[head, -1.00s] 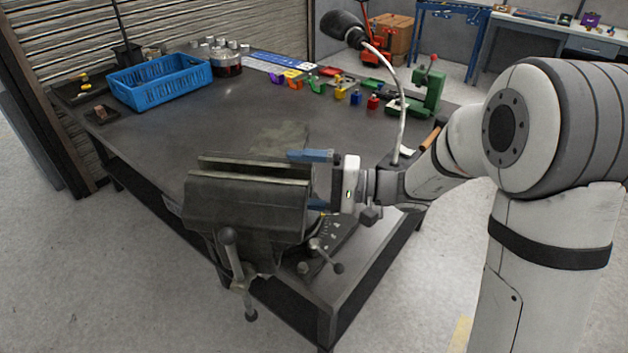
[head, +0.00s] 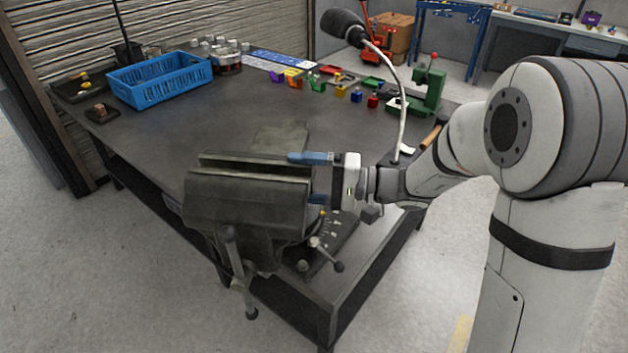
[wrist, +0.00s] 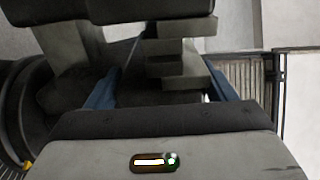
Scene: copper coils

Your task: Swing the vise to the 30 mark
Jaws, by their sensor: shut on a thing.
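The dark grey vise (head: 245,215) stands at the near corner of the workbench, its handle hanging at the front. My gripper (head: 316,178) reaches in from the right and is shut on the right end of the vise, with one blue finger on each side. In the wrist view the blue fingers (wrist: 170,92) flank the grey vise body (wrist: 178,62). A base plate with white scale marks (head: 334,228) shows under the vise, with a small yellow pointer (head: 323,212) beside it. The numbers are too small to read. Part of the dial (wrist: 14,125) shows in the wrist view.
A lever with a round knob (head: 338,266) sticks out at the base. A blue crate (head: 160,85) stands at the bench's far left. The bench middle (head: 220,130) is clear.

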